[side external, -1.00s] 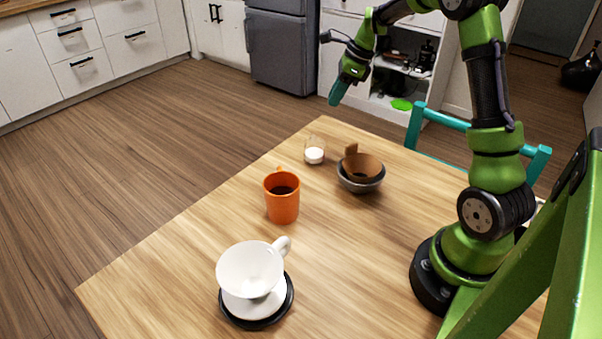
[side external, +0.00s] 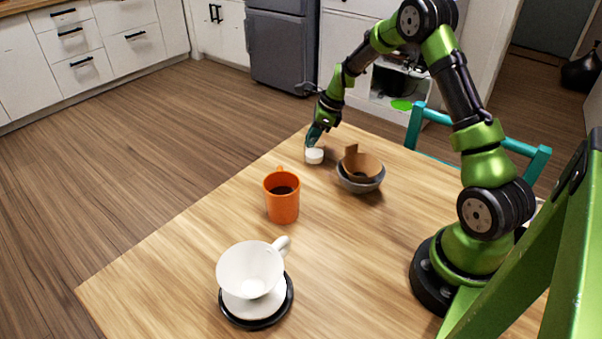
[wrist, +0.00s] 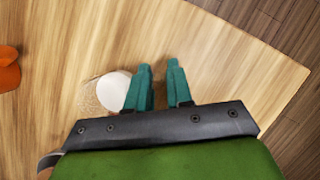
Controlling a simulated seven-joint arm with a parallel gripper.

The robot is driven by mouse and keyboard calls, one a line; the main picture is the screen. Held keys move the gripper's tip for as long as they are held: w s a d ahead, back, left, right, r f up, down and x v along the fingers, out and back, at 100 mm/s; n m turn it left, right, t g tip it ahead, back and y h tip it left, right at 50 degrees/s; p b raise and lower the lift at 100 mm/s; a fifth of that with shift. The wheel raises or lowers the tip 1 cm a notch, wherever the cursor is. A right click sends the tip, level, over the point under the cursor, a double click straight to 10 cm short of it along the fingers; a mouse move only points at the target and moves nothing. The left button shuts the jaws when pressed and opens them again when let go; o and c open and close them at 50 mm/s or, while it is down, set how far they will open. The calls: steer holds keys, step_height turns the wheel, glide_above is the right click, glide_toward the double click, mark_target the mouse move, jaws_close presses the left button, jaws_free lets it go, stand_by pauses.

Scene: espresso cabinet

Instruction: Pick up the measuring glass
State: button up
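The measuring glass (side external: 314,156) is a small clear glass with white contents, standing upright near the far corner of the wooden table. In the wrist view, the measuring glass (wrist: 112,90) is just left of my fingers, and the left finger overlaps the edge of its white contents. My gripper (side external: 313,138) points down over the glass in the side view and hides its upper part. In the wrist view, my gripper (wrist: 159,68) has two teal fingers apart, with bare wood between them. I cannot tell whether a finger touches the glass.
A grey bowl with a brown filter (side external: 361,170) stands right of the glass. An orange mug (side external: 282,198) with dark liquid stands nearer. A white dripper (side external: 250,268) sits at the front on a black base. The table edge (wrist: 262,42) is close beyond the fingers.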

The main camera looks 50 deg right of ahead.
steer(key=shift+w+f, duration=0.1)
steer(key=shift+f, duration=0.1)
jaws_close()
steer(key=shift+r, duration=0.15)
